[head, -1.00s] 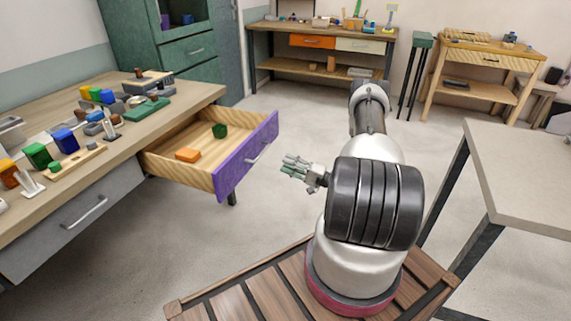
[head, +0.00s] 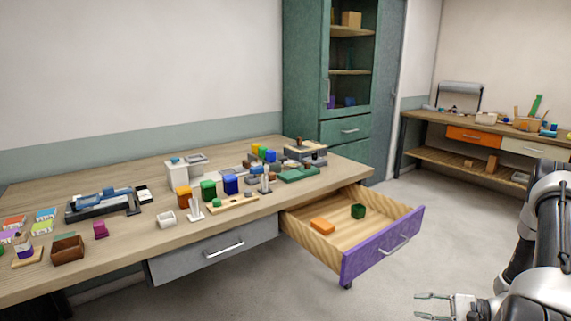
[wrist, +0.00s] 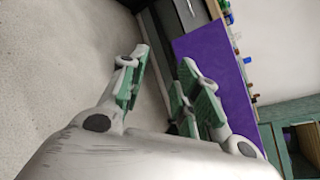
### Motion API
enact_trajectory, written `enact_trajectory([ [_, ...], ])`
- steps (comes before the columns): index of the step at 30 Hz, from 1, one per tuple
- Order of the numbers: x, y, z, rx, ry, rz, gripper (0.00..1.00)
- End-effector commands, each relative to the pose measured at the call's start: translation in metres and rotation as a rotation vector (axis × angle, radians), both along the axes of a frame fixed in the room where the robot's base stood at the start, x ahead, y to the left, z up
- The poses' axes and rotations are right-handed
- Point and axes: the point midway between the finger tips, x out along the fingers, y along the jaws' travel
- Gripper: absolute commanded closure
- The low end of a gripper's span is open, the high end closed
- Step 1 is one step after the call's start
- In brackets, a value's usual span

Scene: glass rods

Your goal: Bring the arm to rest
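My arm (head: 548,240) shows at the right edge of the head view, partly cut off. My gripper (head: 428,307) is at the bottom right of that view, in front of the open drawer's purple front (head: 385,243) and apart from it. Nothing is held between the fingers.
The open drawer (head: 318,248) holds an orange block (head: 322,226) and a green block (head: 358,211), and juts out from the long workbench (head: 120,258). Several coloured blocks and trays stand on the bench. Bare floor (head: 300,295) lies in front. A green cabinet (head: 305,70) stands behind.

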Motion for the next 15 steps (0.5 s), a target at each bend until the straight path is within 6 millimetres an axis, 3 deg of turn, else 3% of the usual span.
enact_trajectory([
  [9, -0.066, 0.001, 0.109, -0.315, 0.228, 0.377, 0.68],
  [15, -0.100, -0.007, 0.182, -0.614, 0.256, 0.552, 0.68],
])
